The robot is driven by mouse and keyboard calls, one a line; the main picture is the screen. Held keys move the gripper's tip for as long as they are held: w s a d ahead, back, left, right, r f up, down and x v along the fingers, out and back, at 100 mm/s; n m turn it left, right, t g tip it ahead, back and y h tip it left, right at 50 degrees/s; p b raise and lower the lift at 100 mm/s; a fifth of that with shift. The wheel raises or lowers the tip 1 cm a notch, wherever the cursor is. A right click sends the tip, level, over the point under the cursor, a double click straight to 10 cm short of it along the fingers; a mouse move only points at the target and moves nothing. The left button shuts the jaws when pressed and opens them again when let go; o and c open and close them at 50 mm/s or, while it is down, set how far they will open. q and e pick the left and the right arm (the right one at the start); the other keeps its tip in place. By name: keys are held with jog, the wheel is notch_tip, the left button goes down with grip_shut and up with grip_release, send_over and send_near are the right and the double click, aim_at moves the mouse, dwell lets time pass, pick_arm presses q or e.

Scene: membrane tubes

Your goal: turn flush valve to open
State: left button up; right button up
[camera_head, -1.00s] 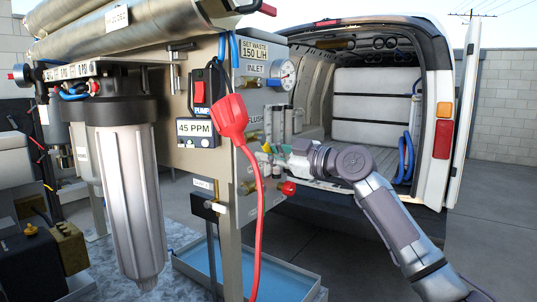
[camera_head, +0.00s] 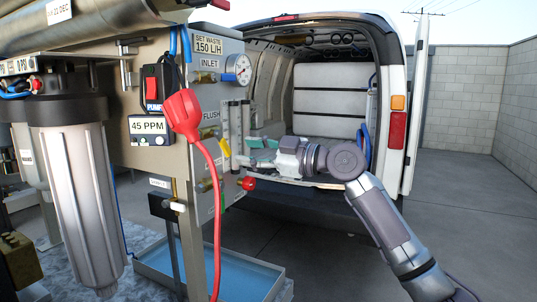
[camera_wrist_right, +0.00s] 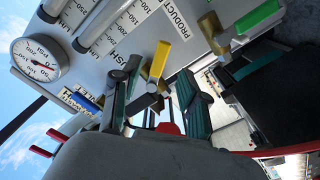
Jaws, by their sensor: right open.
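The panel carries a FLUSH label (camera_head: 210,115) below the INLET label and gauge. In the right wrist view a short yellow valve handle (camera_wrist_right: 158,62) sticks out of the panel, near writing that ends in "SH"; I take it for the flush valve. My right gripper (camera_head: 256,152) has teal fingers and reaches the panel's right side from the right. In the wrist view its fingers (camera_wrist_right: 153,80) stand apart, with the yellow handle showing between their tips. I cannot tell whether either finger touches it. My left gripper is not in view.
A green handle (camera_wrist_right: 258,17) and a blue handle (camera_wrist_right: 87,103) flank the yellow one. A red plug (camera_head: 181,112) with its cable hangs on the panel front. A blue tray (camera_head: 240,272) lies below. The open van (camera_head: 330,90) stands behind; the floor at right is clear.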

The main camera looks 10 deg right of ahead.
jog(key=v, duration=0.5)
jog(key=shift+s+d, duration=0.1)
jog(key=shift+s, duration=0.05)
jog(key=shift+c, duration=0.2)
jog(key=shift+f, duration=0.15)
jog(key=shift+c, duration=1.4)
jog(key=f+h, duration=0.1)
jog(key=f, duration=0.1)
jog(key=w+a+f+t+h, duration=0.1)
jog(key=f, duration=0.1)
jog(key=w+a+f+h, duration=0.1)
jog(key=f, duration=0.1)
jog(key=shift+w+t+p, duration=0.2)
jog(key=shift+t+p, duration=0.1)
jog(key=shift+p, duration=0.05)
grip_shut()
jog(key=n+t+h+p, duration=0.55)
jog(key=n+t, duration=0.25)
jog(key=t, duration=0.2)
send_near(223, 143)
jog(key=w+a+f, duration=0.2)
jog(key=w+a, duration=0.2)
jog(key=w, duration=0.1)
jog(key=shift+w+d+r+p, duration=0.85)
jog(key=shift+w+d+r, duration=0.05)
jog(key=shift+w+r, duration=0.25)
